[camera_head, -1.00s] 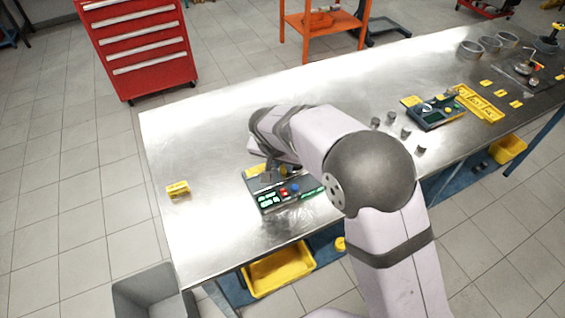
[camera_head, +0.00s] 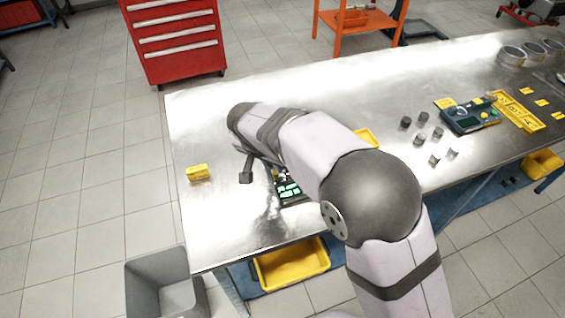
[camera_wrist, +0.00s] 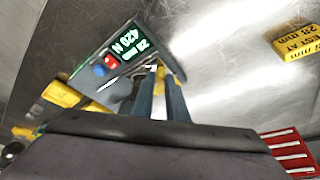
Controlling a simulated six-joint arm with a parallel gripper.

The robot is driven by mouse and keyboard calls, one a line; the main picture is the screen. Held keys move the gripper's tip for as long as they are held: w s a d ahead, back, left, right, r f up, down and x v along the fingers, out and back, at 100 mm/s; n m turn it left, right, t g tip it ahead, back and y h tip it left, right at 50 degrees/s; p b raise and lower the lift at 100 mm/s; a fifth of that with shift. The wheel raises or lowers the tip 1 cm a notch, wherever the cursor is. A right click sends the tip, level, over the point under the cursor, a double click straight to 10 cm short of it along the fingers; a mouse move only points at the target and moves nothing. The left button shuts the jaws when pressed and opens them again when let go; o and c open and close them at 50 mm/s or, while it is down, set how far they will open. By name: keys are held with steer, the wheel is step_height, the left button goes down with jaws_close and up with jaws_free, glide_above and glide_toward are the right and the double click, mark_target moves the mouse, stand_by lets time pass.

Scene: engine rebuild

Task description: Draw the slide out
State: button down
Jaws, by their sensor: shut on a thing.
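The bench device (camera_head: 289,189) has a lit green display and sits on the metal table, partly hidden by my arm in the head view. In the wrist view, the device (camera_wrist: 125,62) shows a display reading 28 mm and 420 N, with a red and a blue button beside it. My gripper (camera_head: 246,175) is at the left of the device in the head view. In the wrist view its two fingers (camera_wrist: 160,75) are shut at the device's near end, around a small piece that I take as the slide (camera_wrist: 159,72). Most of it is hidden by the fingers.
A yellow label block (camera_head: 198,172) stands left on the table. Several small dark cylinders (camera_head: 422,118), a second device (camera_head: 470,115) and a yellow rack (camera_head: 518,110) are to the right. A yellow bin (camera_head: 292,264) is under the front edge. The table's left part is mostly clear.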

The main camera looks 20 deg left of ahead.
steer(key=shift+s+a, duration=0.15)
steer(key=c, duration=2)
jaws_free()
steer(key=shift+s, duration=0.1)
steer(key=shift+r, duration=0.1)
steer(key=shift+r, duration=0.15)
steer(key=shift+b+v, duration=1)
steer(key=shift+v, duration=2.5)
